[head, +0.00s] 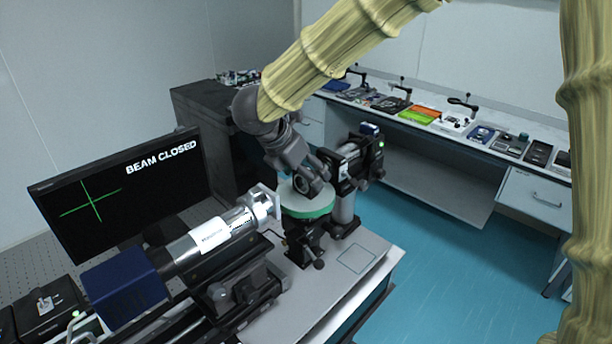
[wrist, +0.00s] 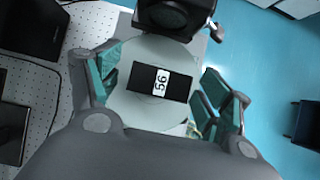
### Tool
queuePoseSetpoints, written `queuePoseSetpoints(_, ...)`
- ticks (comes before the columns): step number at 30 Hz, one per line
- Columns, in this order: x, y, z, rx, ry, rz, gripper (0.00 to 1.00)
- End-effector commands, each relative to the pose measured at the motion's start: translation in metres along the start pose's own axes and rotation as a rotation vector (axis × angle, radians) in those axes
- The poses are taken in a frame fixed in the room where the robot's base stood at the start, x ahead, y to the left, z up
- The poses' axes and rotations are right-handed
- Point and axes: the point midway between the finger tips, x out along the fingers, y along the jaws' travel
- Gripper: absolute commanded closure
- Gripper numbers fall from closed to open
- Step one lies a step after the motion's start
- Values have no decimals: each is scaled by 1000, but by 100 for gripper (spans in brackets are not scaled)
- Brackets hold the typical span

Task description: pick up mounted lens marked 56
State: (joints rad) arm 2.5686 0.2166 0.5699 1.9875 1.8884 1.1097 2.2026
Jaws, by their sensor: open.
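The mounted lens marked 56 (wrist: 146,80) shows in the wrist view as a black rectangular block with a white label on top. It sits on a round pale platform (wrist: 135,112), which in the head view is a white disc with a green rim (head: 308,212) on a dark post mount. My gripper (wrist: 161,76) is open, with one teal-padded finger to the left of the lens and one to the right. Gaps show between the fingers and the lens. In the head view my gripper (head: 308,178) is low over the disc and largely hides the lens.
A silver cylinder with a blue housing (head: 125,288) stands left of the disc. A black optical mount (head: 362,160) stands close behind it at right. A monitor (head: 120,195) reads "BEAM CLOSED". A bare outlined square (head: 356,258) lies on the table. A side bench (head: 465,140) holds several items.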

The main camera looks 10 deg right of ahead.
Motion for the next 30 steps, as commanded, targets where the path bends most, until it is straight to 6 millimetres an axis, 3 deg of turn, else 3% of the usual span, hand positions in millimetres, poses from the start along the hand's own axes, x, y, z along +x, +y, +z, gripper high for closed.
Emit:
queuePoseSetpoints(10,6,0,-1,-1,0,2,21)
queuePoseSetpoints(19,6,0,-1,-1,0,1,76)
queuePoseSetpoints(30,3,1,2,0,-1,2,77)
